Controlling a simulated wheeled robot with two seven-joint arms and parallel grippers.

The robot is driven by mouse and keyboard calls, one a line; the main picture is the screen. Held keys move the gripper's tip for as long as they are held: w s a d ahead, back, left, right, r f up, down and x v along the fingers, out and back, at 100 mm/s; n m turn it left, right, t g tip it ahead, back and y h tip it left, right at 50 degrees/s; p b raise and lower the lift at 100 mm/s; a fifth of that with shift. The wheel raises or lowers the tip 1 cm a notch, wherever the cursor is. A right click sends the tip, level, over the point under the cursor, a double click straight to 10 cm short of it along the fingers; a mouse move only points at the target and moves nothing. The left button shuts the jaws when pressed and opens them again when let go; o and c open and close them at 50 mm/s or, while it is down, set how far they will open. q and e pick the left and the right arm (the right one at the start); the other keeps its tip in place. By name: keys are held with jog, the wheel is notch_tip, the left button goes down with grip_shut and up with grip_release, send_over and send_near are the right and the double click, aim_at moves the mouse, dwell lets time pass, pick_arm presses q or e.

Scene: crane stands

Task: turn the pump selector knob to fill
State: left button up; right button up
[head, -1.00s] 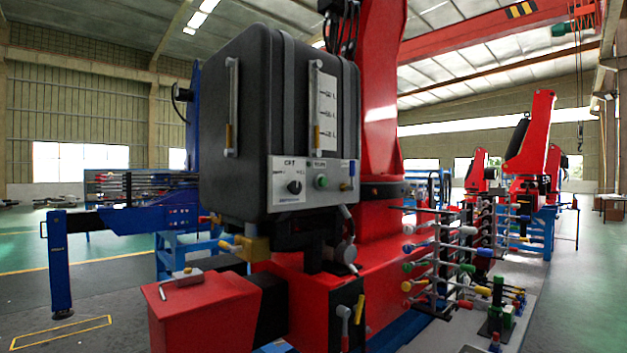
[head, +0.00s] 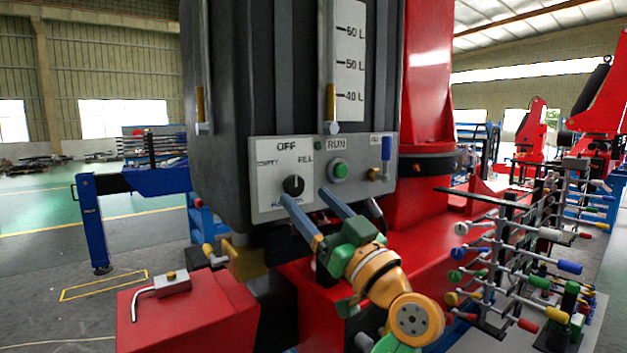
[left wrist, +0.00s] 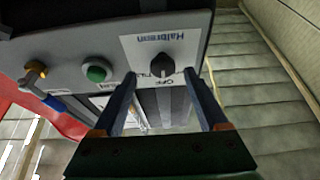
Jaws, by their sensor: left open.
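The pump selector knob (head: 293,185) is a round black knob on a pale control panel (head: 265,206) on the front of a dark tank. The labels OFF, EMPTY and FILL stand around it. Its white mark appears to point up, toward OFF. My left gripper (head: 303,195) is open and empty, its two blue fingers reaching up to the panel's lower edge, just below and right of the knob. In the left wrist view the knob (left wrist: 161,66) shows beyond and between the open fingers (left wrist: 168,80), apart from them. My right gripper is not in view.
A green RUN button (head: 340,171) and a blue-handled lever (head: 386,150) are right of the knob. A red box (head: 190,315) with a bent metal handle stands lower left. A rack of coloured levers (head: 520,265) stands at right.

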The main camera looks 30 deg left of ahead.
aim_at(296, 189)
pick_arm(q)
jog(key=a+r, duration=0.1)
jog(key=a+r+p, duration=0.1)
jog(key=a, duration=0.1)
jog(key=shift+a+p, duration=0.1)
jog(key=shift+p, duration=0.2)
jog(key=shift+w+f, duration=0.4)
jog(key=shift+w, duration=0.3)
jog(key=shift+c, duration=0.9)
jog(key=shift+s+r, duration=0.1)
jog(key=shift+s, duration=0.2)
jog(key=c, duration=0.7)
grip_shut()
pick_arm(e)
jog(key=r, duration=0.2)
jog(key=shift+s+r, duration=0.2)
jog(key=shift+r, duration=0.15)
